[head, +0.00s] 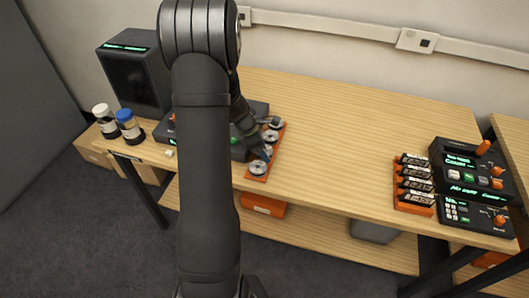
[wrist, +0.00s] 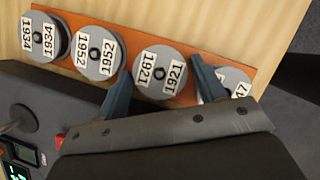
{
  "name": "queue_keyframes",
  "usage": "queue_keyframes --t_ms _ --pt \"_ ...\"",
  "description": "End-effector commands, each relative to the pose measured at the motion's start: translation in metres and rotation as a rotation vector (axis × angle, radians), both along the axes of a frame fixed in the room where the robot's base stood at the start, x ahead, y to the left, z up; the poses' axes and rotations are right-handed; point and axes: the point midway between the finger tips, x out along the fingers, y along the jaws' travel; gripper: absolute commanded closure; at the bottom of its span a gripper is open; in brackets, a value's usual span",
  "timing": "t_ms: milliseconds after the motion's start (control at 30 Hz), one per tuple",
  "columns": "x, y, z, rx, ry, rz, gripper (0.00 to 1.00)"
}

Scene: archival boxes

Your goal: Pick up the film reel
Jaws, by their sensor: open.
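Several round grey film reels lie in a row on an orange tray (wrist: 262,72). In the wrist view they are a reel labelled 1934 (wrist: 42,36), one labelled 1952 (wrist: 92,48), one labelled 1921 (wrist: 160,72), and one partly hidden, with "47" showing (wrist: 240,88). My gripper (wrist: 161,68) is open, its blue-grey fingers on either side of the 1921 reel, with nothing between them clearly held. Whether they touch it I cannot tell. In the head view the orange tray (head: 257,178) is at the bench's front left, with my gripper (head: 264,140) over it, partly hiding the reels.
A dark device (head: 258,107) stands beside the tray, partly behind my arm. Bottles (head: 127,125) and a black cabinet (head: 135,72) are at the left. An orange rack (head: 414,185) and control boxes (head: 470,175) are at the right. The middle of the bench is clear.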

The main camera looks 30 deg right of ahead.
Motion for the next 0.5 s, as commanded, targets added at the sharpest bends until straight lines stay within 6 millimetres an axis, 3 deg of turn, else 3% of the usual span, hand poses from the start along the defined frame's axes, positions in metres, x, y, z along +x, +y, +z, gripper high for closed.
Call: queue_keyframes --t_ms 67,233,500 --pt "0.0000 0.0001 0.0002 0.000 0.000 0.000 0.40" --pt "0.0001 0.0002 0.0002 0.000 0.000 0.000 0.71" --pt "0.0002 0.0002 0.0013 0.000 0.000 0.000 0.71"
